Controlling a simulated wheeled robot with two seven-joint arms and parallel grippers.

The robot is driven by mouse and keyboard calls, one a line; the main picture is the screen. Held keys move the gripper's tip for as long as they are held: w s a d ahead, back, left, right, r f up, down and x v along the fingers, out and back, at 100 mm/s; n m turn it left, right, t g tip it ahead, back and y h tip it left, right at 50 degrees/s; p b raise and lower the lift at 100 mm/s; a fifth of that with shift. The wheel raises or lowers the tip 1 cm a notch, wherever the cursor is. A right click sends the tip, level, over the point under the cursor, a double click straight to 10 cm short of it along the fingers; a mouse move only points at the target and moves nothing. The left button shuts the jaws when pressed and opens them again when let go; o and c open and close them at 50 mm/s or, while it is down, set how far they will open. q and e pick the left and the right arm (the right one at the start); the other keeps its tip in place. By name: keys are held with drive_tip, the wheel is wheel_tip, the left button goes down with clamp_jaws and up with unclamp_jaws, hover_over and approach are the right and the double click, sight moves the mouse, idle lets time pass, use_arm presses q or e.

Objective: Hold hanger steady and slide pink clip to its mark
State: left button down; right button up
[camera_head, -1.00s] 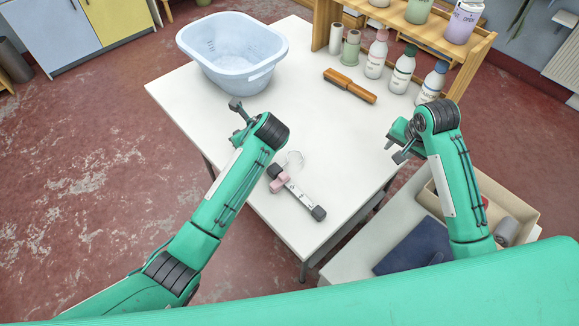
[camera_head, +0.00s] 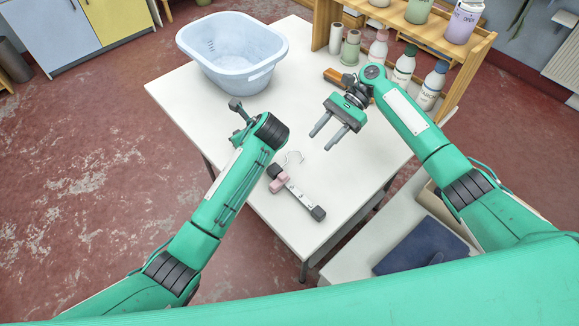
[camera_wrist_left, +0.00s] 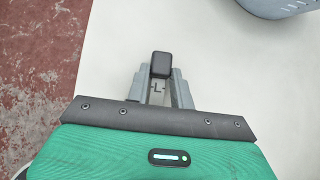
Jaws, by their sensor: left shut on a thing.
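The hanger (camera_head: 303,200) lies over the white table with a dark end cap at its near right end and a wire hook near its middle. The pink clip (camera_head: 280,184) sits on its bar; I cannot make out the clip's mark. My left forearm hides part of the hanger. My left gripper (camera_wrist_left: 160,78) is shut on a black end piece of the hanger, with a small L below it in the left wrist view; its tip barely shows beyond my arm. My right gripper (camera_head: 327,132) is open and empty, above the table, up and right of the clip.
A pale blue basin (camera_head: 232,52) stands at the table's far left. A brown-handled object (camera_head: 334,76) is partly behind my right wrist. Several bottles (camera_head: 404,66) line the wooden shelf. The table (camera_head: 365,165) is clear right of the hanger.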

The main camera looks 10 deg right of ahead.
sight(285, 173)
drive_tip(key=shift+a+r+g+y, duration=0.2)
drive_tip(key=shift+a+g+y, duration=0.1)
drive_tip(key=shift+a+g, duration=0.15)
drive_tip(key=shift+a+m, duration=0.15)
drive_tip(key=shift+m, duration=0.15)
drive_tip(key=x, duration=1.1)
drive_tip(key=shift+s+a, duration=0.25)
drive_tip(key=shift+a, duration=0.1)
clamp_jaws()
